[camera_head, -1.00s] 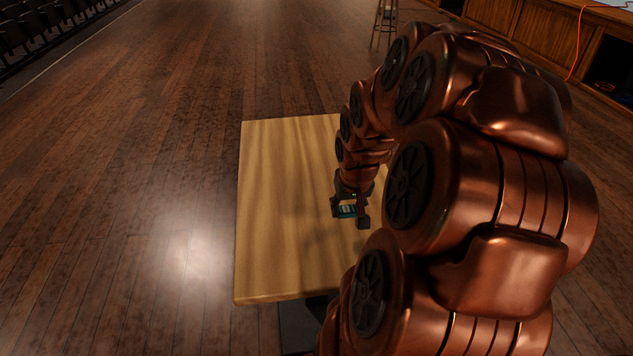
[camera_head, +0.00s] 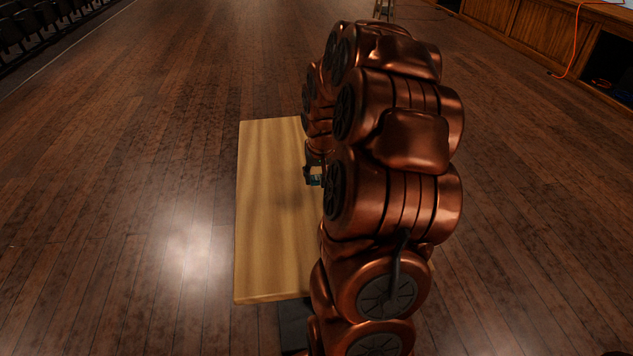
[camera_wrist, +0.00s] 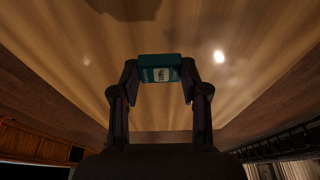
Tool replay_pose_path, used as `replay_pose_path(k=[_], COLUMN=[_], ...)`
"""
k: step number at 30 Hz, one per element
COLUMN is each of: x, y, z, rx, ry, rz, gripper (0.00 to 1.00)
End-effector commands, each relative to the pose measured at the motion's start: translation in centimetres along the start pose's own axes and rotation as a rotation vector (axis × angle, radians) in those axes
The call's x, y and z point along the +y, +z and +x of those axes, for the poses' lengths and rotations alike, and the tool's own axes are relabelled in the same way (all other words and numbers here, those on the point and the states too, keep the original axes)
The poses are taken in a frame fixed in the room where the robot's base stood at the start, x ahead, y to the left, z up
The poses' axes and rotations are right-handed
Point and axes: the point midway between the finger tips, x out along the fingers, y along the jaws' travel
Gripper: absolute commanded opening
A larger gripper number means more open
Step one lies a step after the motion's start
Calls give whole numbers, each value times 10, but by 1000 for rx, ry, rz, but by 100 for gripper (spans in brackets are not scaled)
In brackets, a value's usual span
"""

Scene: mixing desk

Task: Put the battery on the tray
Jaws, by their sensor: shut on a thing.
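The battery (camera_wrist: 160,68) is a small teal block with a pale label. In the wrist view my gripper (camera_wrist: 160,80) is shut on it, one finger at each side. In the head view my gripper (camera_head: 314,178) is near the far part of the wooden table, with a bit of teal between its fingers. It appears to be above the tabletop, but the exact height is unclear. My arm hides much of the table's right side. I see no tray in either view.
The wooden table (camera_head: 265,225) has a clear left half. Dark plank floor surrounds it. A stool (camera_head: 384,10) stands far back, and wooden cabinets (camera_head: 520,35) with an orange cable (camera_head: 574,45) are at the upper right. Rows of dark seats (camera_head: 35,30) are at the upper left.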

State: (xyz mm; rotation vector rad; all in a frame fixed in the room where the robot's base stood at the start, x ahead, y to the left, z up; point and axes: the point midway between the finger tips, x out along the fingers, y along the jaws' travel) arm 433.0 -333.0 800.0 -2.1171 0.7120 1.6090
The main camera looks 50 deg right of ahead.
Motion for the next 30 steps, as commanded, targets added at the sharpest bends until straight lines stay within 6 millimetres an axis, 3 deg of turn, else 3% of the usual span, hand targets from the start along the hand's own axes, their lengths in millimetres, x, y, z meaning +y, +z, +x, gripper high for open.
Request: replay_pose_path(k=[9,18,29,30], x=[-4,-4,-3,-3], y=[-11,0,0,0], z=[5,38,42,42], rx=[-1,-2,1,1], ry=[0,-1,0,0], rz=[-1,0,0,0], gripper=[5,5,5,46])
